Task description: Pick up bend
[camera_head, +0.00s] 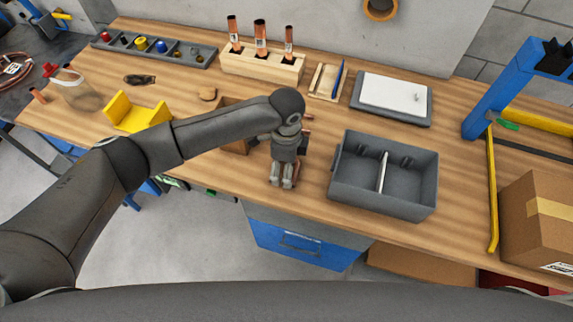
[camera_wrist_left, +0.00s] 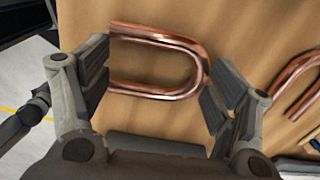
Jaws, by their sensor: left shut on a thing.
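A U-shaped copper bend (camera_wrist_left: 165,36) shows in the left wrist view. It lies between the two fingers of my left gripper (camera_wrist_left: 157,80), its leg ends by the left finger and its curve by the right one. My left gripper is shut on it. In the head view my left gripper (camera_head: 283,182) points down at the wooden table, left of the grey bin; the bend there is mostly hidden by it. A second copper bend (camera_wrist_left: 296,78) shows at the right of the left wrist view. My right gripper is not in view.
A grey divided bin (camera_head: 384,205) stands just right of the gripper. A wooden block with copper tubes (camera_head: 265,72), a yellow holder (camera_head: 137,113) and a white-topped grey case (camera_head: 393,98) stand farther back. A cardboard box (camera_head: 540,215) is at the right.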

